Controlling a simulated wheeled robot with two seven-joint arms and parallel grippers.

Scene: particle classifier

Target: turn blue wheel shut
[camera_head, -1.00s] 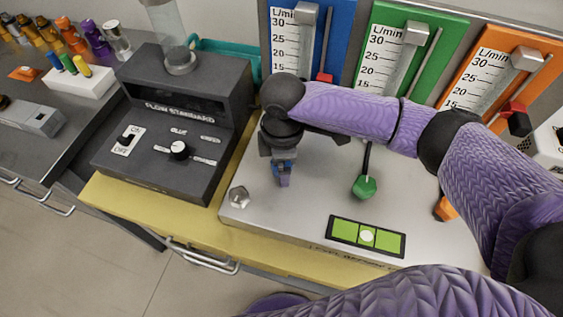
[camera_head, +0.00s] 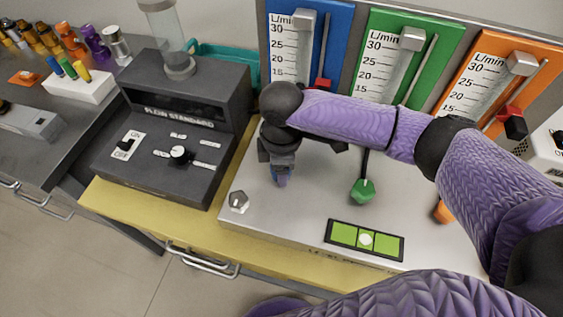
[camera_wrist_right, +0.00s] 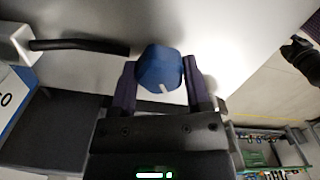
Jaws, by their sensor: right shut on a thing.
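The blue wheel (camera_wrist_right: 158,68) is a faceted knob with a pale mark on its edge. In the right wrist view it sits between the two fingers of my right gripper (camera_wrist_right: 160,82), which is shut on it. In the head view my right gripper (camera_head: 282,176) points down at the metal panel (camera_head: 300,215), in front of the blue flow gauge (camera_head: 339,30). There the wheel is almost wholly hidden by the gripper and wrist. My left gripper is not in view.
A green wheel (camera_head: 363,191) stands to the right, and an orange wheel (camera_head: 442,212) is partly behind my arm. A level (camera_head: 365,240) and a bolt (camera_head: 238,201) are on the panel. The dark Flow Standard box (camera_head: 170,150) stands to the left.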

